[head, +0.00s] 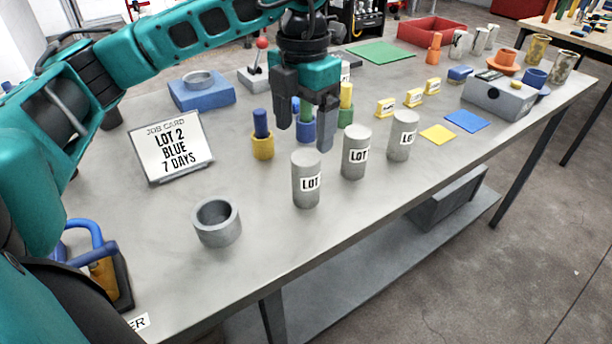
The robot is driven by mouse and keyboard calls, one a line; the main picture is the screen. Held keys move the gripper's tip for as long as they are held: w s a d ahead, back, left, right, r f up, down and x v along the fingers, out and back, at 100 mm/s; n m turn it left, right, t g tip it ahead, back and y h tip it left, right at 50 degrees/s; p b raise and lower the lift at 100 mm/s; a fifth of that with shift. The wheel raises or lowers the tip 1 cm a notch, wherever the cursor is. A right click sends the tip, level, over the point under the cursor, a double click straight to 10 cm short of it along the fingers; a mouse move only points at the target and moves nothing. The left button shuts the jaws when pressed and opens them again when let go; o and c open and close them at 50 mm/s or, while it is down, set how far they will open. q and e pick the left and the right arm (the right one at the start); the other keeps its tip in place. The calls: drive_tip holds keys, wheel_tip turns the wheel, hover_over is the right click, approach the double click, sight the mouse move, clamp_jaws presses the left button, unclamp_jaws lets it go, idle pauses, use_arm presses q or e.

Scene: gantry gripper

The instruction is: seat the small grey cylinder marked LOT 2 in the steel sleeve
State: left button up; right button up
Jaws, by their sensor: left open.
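Three upright grey cylinders stand in a row on the bench: a near one (306,180), a middle one (355,155) and a far one (403,137). Each label begins with LOT; I cannot read the numbers. The steel sleeve (217,223), a short open grey ring, stands left of the near cylinder and looks empty. My left gripper (304,138) points down with its fingers apart and nothing held. It appears above or slightly behind the near cylinder; the exact gap is unclear. My right gripper is not in view.
A job card (172,146) reads LOT 2, BLUE, 7 DAYS. Coloured pegs in holders, such as the blue one in a yellow cup (262,146), stand behind the cylinders. Another grey ring sits on a blue block (203,95). The bench between sleeve and near cylinder is clear.

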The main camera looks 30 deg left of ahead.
sight(306, 157)
use_arm(q)
wheel_tip(306, 157, down, 3)
drive_tip(key=shift+f, duration=0.1)
drive_tip(key=f, duration=0.4)
drive_tip(key=shift+s+d, duration=0.3)
drive_tip(key=shift+f, duration=0.6)
drive_tip(key=c, duration=1.5)
drive_tip(key=shift+w, duration=0.1)
drive_tip(key=shift+r, duration=0.2)
